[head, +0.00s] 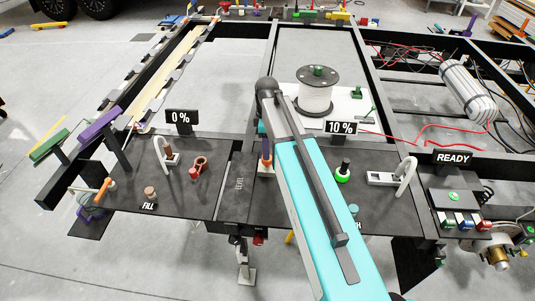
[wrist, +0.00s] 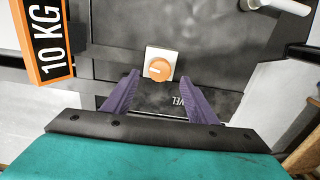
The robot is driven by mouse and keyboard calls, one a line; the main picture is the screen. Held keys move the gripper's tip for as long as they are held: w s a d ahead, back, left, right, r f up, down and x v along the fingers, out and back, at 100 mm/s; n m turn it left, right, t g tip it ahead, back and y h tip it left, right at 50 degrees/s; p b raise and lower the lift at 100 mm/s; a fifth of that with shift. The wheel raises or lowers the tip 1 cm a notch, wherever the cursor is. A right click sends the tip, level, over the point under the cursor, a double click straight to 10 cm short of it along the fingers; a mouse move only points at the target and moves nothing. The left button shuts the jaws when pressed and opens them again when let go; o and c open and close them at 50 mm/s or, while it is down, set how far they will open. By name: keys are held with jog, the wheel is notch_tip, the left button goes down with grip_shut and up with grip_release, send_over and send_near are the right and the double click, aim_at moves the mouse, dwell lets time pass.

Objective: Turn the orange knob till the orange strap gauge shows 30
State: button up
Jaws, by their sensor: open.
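In the wrist view the orange knob (wrist: 159,68) sits on a white square plate, with a pale pointer mark on its face toward the left. The orange strap gauge (wrist: 45,40) at upper left reads 10 KG in white on black. My gripper (wrist: 159,82) is open, with its purple fingers on either side below the knob. No contact with the knob shows, and nothing is between the fingers. In the head view my teal arm crosses the middle of the bench. I cannot make out the knob or my gripper there.
In the head view, signs read 0 % (head: 181,117), 10 % (head: 340,128) and READY (head: 453,157). A white handle (head: 407,173) and a green knob (head: 342,172) stand right of my arm. A cable spool (head: 316,92) stands behind. The black panel (wrist: 220,63) beside the knob is largely clear.

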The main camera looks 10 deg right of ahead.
jog(key=shift+f+p, duration=0.65)
jog(key=shift+f, duration=1.85)
jog(key=c, duration=1.1)
